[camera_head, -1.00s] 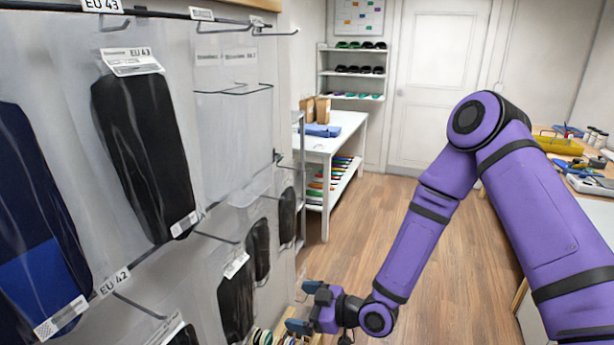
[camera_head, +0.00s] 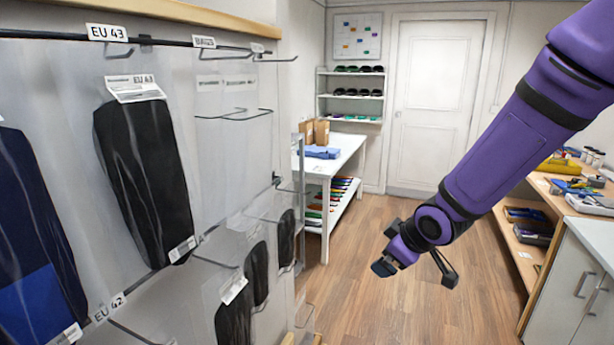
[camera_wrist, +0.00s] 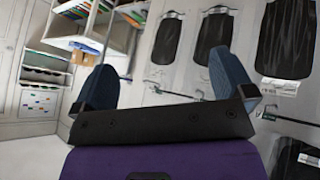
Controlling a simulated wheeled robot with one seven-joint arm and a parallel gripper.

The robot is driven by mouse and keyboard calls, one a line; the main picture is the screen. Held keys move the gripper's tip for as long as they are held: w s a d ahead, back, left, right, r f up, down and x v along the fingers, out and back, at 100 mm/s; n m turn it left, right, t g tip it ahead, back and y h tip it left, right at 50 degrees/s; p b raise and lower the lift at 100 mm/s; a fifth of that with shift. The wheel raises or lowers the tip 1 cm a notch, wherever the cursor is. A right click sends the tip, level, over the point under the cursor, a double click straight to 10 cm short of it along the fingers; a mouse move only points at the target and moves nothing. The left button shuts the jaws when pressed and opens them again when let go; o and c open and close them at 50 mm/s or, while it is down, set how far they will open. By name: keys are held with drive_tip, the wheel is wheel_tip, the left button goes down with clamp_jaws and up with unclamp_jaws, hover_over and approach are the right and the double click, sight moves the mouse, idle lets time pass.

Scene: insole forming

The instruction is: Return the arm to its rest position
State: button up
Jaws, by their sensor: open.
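My purple arm reaches in from the upper right in the head view. My gripper (camera_head: 388,258) is at its lower end, in the air over the wooden floor between the wall rack and the workbench, touching nothing. In the wrist view my gripper (camera_wrist: 168,85) shows two blue fingers set wide apart with nothing between them. The gripper is open and empty.
A wall rack on the left holds packaged insoles (camera_head: 145,165) on hooks. A white table (camera_head: 338,160) and a shelf unit (camera_head: 351,95) stand behind. A workbench with tools (camera_head: 570,205) is at the right. The floor (camera_head: 400,300) between is clear.

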drive_tip(key=s+d+r+m+h, duration=0.3)
drive_tip(key=s+d+r+m, duration=0.3)
drive_tip(key=s+d+r, duration=0.45)
drive_tip(key=s+r+m+g, duration=0.1)
drive_tip(key=s+r, duration=0.3)
drive_tip(key=s, duration=0.4)
drive_tip(key=s+d+r+m, duration=0.1)
drive_tip(key=s+r+m, duration=0.2)
drive_tip(key=s, duration=0.4)
drive_tip(key=shift+s+d+r+m+g, duration=0.2)
drive_tip(key=shift+s+r+m+g, duration=0.15)
drive_tip(key=shift+r, duration=0.2)
